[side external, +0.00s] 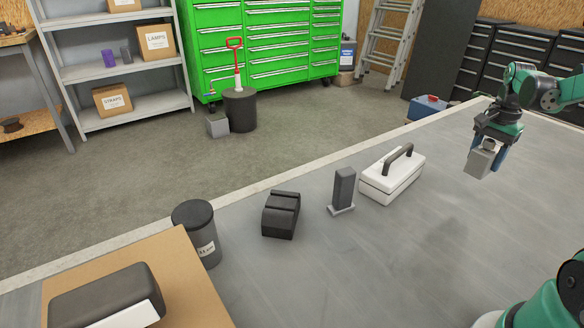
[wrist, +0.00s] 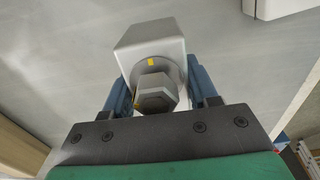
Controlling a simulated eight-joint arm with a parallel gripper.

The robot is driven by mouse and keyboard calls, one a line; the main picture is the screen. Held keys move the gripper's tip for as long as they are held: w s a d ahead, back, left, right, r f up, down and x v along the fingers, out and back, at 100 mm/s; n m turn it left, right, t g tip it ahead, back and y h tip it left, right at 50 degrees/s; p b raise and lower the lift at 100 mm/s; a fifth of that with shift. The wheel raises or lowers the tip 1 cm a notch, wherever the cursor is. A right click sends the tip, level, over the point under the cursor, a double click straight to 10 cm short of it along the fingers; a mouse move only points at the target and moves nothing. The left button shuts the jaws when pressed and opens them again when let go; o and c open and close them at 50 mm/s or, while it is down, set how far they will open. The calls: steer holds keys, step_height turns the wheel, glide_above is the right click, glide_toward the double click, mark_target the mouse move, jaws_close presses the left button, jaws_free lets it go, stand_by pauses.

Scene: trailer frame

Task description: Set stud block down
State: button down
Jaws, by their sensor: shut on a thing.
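The stud block (side external: 479,162) is a light grey block in my gripper (side external: 489,150), held above the grey deck (side external: 440,260) at the right of the side view. In the wrist view the block (wrist: 150,38) has a dark hexagonal stud and a yellow mark on the face toward the camera. The blue fingers of my gripper (wrist: 160,88) lie on both sides of it, shut on it. A soft shadow shows on the deck to the left of the block. The block's underside is hidden in the wrist view.
On the deck stand a white toolbox (side external: 392,180) with a dark handle, a dark upright post on a grey base (side external: 343,191), a black block (side external: 281,214) and a dark canister (side external: 196,228). A brown board (side external: 195,290) lies front left. The deck's middle and right are clear.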

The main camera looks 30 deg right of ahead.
mark_target(466, 199)
step_height(466, 199, down, 8)
steer(key=shift+r, duration=0.15)
stand_by(0.4)
steer(key=shift+c, duration=1.2)
jaws_free()
